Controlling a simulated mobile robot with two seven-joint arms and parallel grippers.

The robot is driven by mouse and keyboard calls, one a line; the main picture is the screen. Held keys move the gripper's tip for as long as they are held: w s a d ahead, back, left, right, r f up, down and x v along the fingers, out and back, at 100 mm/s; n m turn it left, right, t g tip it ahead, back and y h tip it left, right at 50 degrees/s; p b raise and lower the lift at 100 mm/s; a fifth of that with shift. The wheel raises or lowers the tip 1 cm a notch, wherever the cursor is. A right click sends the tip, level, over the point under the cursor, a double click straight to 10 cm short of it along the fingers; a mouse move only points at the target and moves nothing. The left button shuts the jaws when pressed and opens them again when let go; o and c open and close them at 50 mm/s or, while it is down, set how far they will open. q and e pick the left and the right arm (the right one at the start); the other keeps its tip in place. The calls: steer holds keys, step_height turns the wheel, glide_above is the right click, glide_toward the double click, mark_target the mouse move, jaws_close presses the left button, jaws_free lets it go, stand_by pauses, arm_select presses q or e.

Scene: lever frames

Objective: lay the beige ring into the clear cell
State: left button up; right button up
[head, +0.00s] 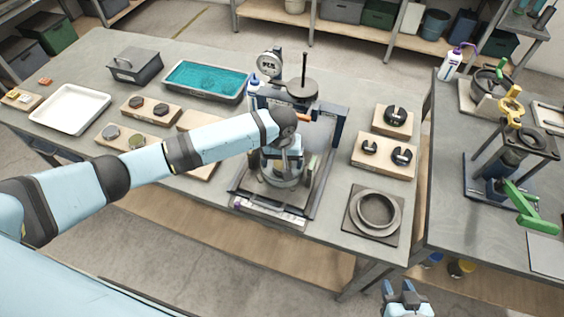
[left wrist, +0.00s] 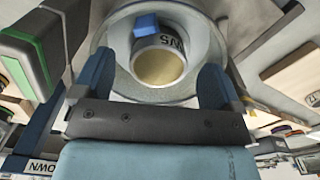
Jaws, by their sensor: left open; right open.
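In the left wrist view, a round beige face with a pale rim, likely the beige ring (left wrist: 160,68), shows inside a wide, pale, see-through round wall, likely the clear cell (left wrist: 108,82). My left gripper (left wrist: 160,85) is open, with one blue finger on each side of the beige face. In the head view, my left gripper (head: 283,160) points down over the clear cell (head: 282,182) in the dark press frame and hides most of it. I cannot tell whether the ring touches the cell floor. My right gripper (head: 405,290) is open and empty, off the table's front edge.
The dark frame's posts (head: 330,150) and a dial gauge (head: 268,64) stand close around my left gripper. A grey ring on a square plate (head: 375,212) and wooden blocks with dark knobs (head: 384,157) lie right. A white tray (head: 70,108) and teal tray (head: 205,81) lie left.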

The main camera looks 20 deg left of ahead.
arm_select(q)
step_height(320, 180, up, 12)
steer(key=b, duration=0.1)
steer(key=s+d+f+m+t+h, duration=0.1)
steer(key=s+d+f+m, duration=0.1)
steer(key=s, duration=0.4)
steer(key=s+d+f+m+h, duration=0.1)
steer(key=s+f+h, duration=0.1)
steer(key=s, duration=0.5)
steer(key=s+a+m+t+y, duration=0.1)
steer(key=s+a, duration=0.5)
steer(key=s, duration=0.3)
steer(key=s+a+m+t+y, duration=0.1)
steer(key=s+a+t+y, duration=0.1)
steer(key=s+a, duration=0.55)
steer(key=w+d+f+t+h, duration=0.1)
steer(key=w+d+f+t, duration=0.1)
steer(key=f, duration=0.4)
steer(key=w+d+f+t+h, duration=0.2)
steer(key=w+d+f+t, duration=0.1)
steer(key=d+f+t, duration=0.2)
steer(key=shift+f+m, duration=0.4)
steer(key=shift+f, duration=0.8)
steer(key=shift+w, duration=0.15)
